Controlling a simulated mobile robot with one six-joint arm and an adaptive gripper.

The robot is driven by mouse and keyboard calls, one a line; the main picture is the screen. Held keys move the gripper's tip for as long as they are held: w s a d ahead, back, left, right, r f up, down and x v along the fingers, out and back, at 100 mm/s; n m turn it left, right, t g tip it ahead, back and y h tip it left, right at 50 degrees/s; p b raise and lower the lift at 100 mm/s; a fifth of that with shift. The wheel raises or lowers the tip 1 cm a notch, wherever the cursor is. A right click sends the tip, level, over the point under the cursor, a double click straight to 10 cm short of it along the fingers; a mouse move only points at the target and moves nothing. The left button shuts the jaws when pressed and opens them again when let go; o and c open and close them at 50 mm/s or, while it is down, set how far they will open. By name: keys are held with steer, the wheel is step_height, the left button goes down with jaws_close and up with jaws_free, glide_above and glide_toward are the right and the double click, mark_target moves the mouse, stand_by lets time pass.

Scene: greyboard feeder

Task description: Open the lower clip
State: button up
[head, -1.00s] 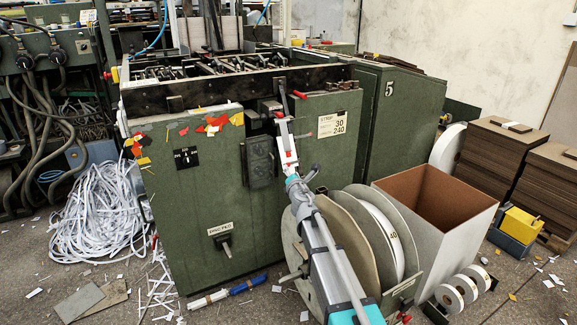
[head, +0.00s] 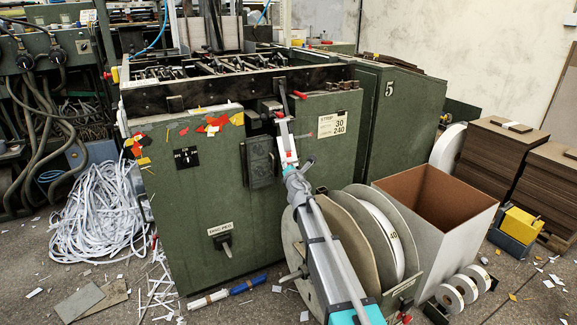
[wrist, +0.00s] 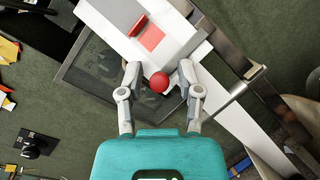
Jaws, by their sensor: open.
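In the wrist view, a round red knob (wrist: 159,83) sits between the fingertips of my gripper (wrist: 159,74). The fingers are open, one on each side of it, with a gap on at least the right side. Beyond it is a pale block (wrist: 182,38) with a red patch and a red tab (wrist: 137,25). I cannot tell exactly which parts belong to the lower clip. In the head view, small red and white parts (head: 286,143) show at the machine's front, just above my gripper (head: 289,164); the knob is too small to make out there.
The green machine (head: 205,215) fills the middle. A dark framed panel (wrist: 90,75) lies beside the pale block. Strip reels (head: 345,235) and an open box (head: 440,235) stand close to my arm on the right. A metal bar (wrist: 228,100) passes right of my fingers.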

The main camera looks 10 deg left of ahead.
jaws_close()
steer(key=shift+w+a+r+y, duration=0.1)
steer(key=shift+w+a+y, duration=0.1)
steer(key=shift+y, duration=0.1)
stand_by(0.5)
steer(key=shift+d+r, duration=0.1)
steer(key=shift+r, duration=0.05)
steer(key=shift+s+d+n+g+y, duration=0.3)
steer(key=shift+n+g+y, duration=0.1)
steer(key=shift+y, duration=0.3)
stand_by(0.5)
steer(key=shift+s, duration=0.2)
stand_by(0.9)
steer(key=shift+o, duration=1.8)
jaws_free()
steer(key=shift+w, duration=0.1)
